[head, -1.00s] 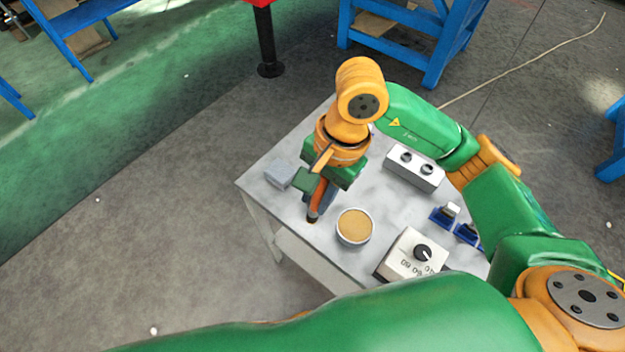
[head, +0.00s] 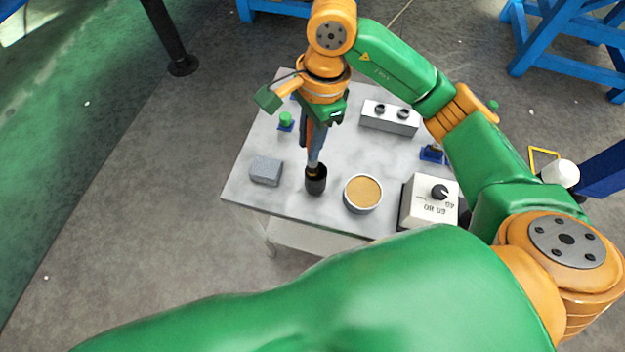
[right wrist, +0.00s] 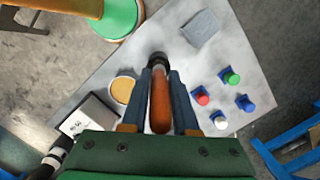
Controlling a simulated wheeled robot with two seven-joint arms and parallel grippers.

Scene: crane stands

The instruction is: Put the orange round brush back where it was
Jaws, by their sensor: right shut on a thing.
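My right gripper (head: 314,150) is over the front part of the grey table and shut on the orange brush. In the right wrist view the orange handle (right wrist: 160,105) lies between the two dark fingers (right wrist: 160,88). The brush's dark round end (head: 316,181) points down, between a grey block and a round tub. I cannot tell whether it touches the table. A grey box with two dark round openings or fittings (head: 390,118) stands behind and to the right of the gripper. My left gripper is not in view.
The grey block (head: 266,171) is left of the brush, the tub with tan contents (head: 363,193) right. A white dial box (head: 428,203) stands further right. Several coloured knobs on blue bases, such as a green one (right wrist: 231,77), stand on the table (head: 240,185). Blue trestles are beyond.

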